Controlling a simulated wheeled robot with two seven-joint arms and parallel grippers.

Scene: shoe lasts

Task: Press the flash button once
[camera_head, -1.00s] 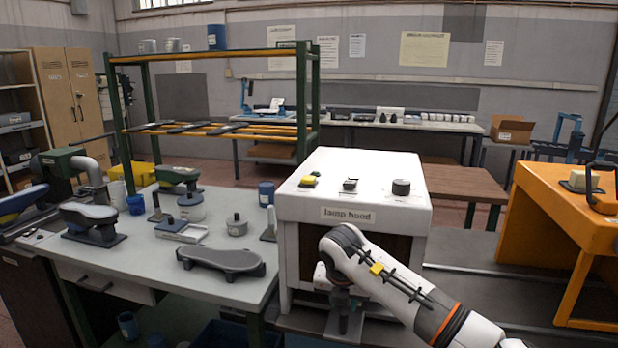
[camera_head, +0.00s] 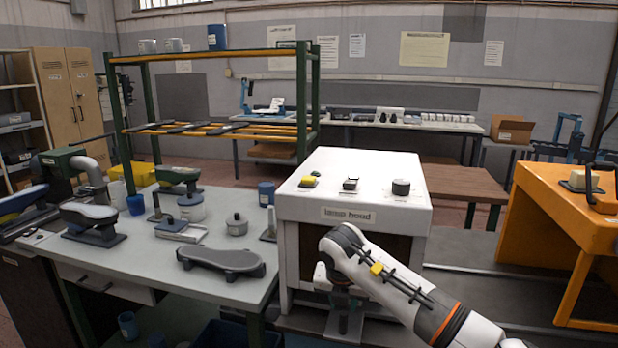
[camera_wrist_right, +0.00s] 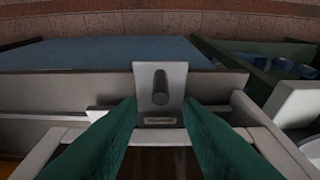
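The white lamp hood (camera_head: 353,250) stands in the middle of the head view. Its flat top carries a yellow button (camera_head: 309,181), a small dark switch (camera_head: 350,184) and a black knob (camera_head: 401,187). Their labels are too small to read, so I cannot tell which control is the flash button. My right gripper (camera_head: 343,325) hangs down in front of the hood, below its top. In the right wrist view its green fingers (camera_wrist_right: 160,106) are apart and empty. Beyond them is a light grey upright plate (camera_wrist_right: 172,72) with a dark cylindrical peg (camera_wrist_right: 160,87) and an unreadable label. My left gripper is in neither view.
On the left, a grey workbench (camera_head: 130,258) holds a dark shoe-shaped form (camera_head: 220,262), a lidded pot (camera_head: 237,225) and other tools. An orange machine (camera_head: 560,215) stands on the right. The space above the hood's top is clear.

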